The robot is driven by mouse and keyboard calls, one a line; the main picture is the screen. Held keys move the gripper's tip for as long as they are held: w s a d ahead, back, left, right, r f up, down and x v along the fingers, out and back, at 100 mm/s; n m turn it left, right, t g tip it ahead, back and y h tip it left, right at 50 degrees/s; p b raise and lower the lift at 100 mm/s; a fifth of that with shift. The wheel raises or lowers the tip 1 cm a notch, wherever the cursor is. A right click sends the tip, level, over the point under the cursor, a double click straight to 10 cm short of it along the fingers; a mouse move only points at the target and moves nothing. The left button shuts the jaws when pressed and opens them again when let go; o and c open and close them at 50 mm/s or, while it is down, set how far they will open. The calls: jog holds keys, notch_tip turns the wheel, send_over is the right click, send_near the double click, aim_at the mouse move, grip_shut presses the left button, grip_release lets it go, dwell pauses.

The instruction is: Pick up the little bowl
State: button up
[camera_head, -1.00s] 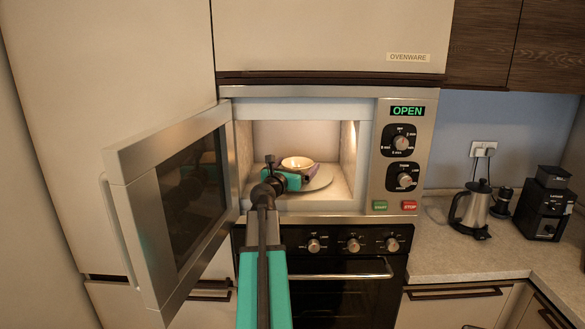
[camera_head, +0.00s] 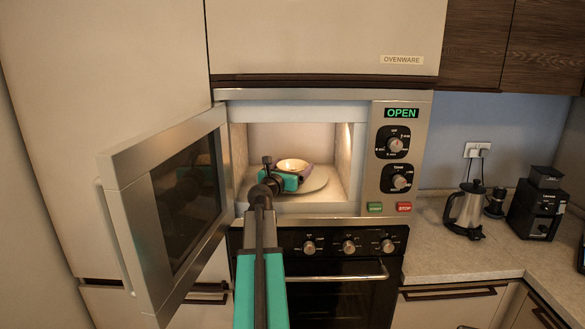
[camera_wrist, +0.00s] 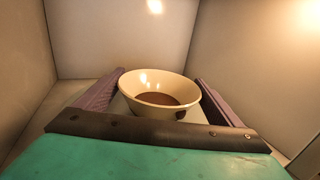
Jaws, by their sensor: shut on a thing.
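The little bowl (camera_head: 292,165) is cream-coloured and sits upright inside the open microwave, above or on the round turntable plate (camera_head: 318,181). In the wrist view the bowl (camera_wrist: 158,92) stands between the two purple fingers, with something brown in its bottom. My gripper (camera_head: 296,172) reaches into the microwave and is shut on the bowl, one finger on each side. The finger tips are partly hidden behind the bowl. I cannot tell whether the bowl touches the plate.
The microwave door (camera_head: 170,205) stands open to the left of my arm. The cavity walls are close on both sides. An oven (camera_head: 335,280) is below. A kettle (camera_head: 466,208) and a coffee grinder (camera_head: 540,205) stand on the counter at right.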

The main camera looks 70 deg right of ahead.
jog(key=shift+a, duration=0.15)
jog(key=shift+s+a+p, duration=0.2)
jog(key=shift+s+a, duration=0.3)
jog(key=shift+a, duration=0.75)
jog(key=shift+s+a+p, duration=0.15)
jog(key=shift+s+a, duration=0.4)
jog(key=shift+a, duration=0.75)
jog(key=shift+s+a+p, duration=0.2)
jog(key=shift+s+a, duration=0.3)
jog(key=shift+a, duration=0.75)
jog(key=o, duration=1.1)
jog(key=shift+a+f+b, duration=0.15)
jog(key=shift+a+b, duration=0.4)
jog(key=shift+a, duration=0.95)
jog(key=shift+a+b, duration=0.1)
jog(key=shift+b, duration=0.6)
jog(key=shift+w+a+b, duration=0.1)
jog(key=shift+a+b, duration=0.1)
jog(key=shift+b, duration=0.4)
jog(key=shift+a+b, duration=0.35)
jog(key=shift+b, duration=0.6)
